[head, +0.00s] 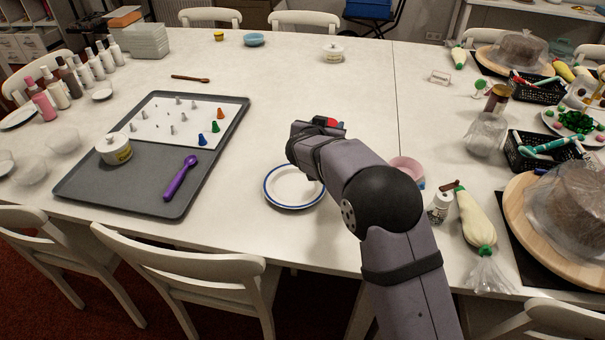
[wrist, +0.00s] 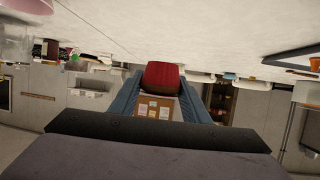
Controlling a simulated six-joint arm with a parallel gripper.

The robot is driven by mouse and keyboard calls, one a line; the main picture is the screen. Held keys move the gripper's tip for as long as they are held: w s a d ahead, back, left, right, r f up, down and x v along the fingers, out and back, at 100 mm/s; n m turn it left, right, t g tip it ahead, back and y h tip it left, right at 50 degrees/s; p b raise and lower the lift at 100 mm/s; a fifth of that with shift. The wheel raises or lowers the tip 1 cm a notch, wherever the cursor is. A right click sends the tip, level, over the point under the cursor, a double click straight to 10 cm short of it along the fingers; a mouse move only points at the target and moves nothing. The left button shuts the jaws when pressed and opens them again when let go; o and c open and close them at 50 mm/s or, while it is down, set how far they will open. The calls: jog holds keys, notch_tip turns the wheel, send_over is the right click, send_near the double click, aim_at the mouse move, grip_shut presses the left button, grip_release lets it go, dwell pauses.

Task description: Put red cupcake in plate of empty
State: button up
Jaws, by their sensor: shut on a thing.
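My gripper (wrist: 163,88) is shut on the red cupcake (wrist: 162,75), whose ribbed red side shows between the two blue-grey fingers in the wrist view. In the head view only a small red bit of the cupcake (head: 333,122) shows past my wrist, and the fingers are mostly hidden. The empty plate (head: 293,203) is white with a blue rim and lies on the table, just below and left of my gripper in the picture. My arm covers part of its upper right edge. The cupcake appears held above the table, beyond the plate; its exact height is unclear.
A grey tray (head: 120,180) with a purple scoop (head: 180,178) and coloured nozzles lies left of the plate. A pink bowl (head: 408,168), a small bottle (head: 439,207) and a piping bag (head: 474,220) stand right of my arm. The table's middle back is mostly clear.

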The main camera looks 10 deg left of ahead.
jog(key=s+a+r+n+y, duration=0.2)
jog(key=s+a+y, duration=0.1)
jog(key=s+a, duration=0.95)
jog(key=m+h, duration=0.3)
jog(key=h, duration=0.1)
send_over(295, 187)
jog(key=f, duration=0.2)
jog(key=shift+f+b, duration=0.9)
jog(key=shift+f, duration=3.95)
jog(key=shift+f, duration=0.2)
jog(key=o, duration=1)
jog(key=shift+o, duration=0.2)
jog(key=shift+r, duration=0.15)
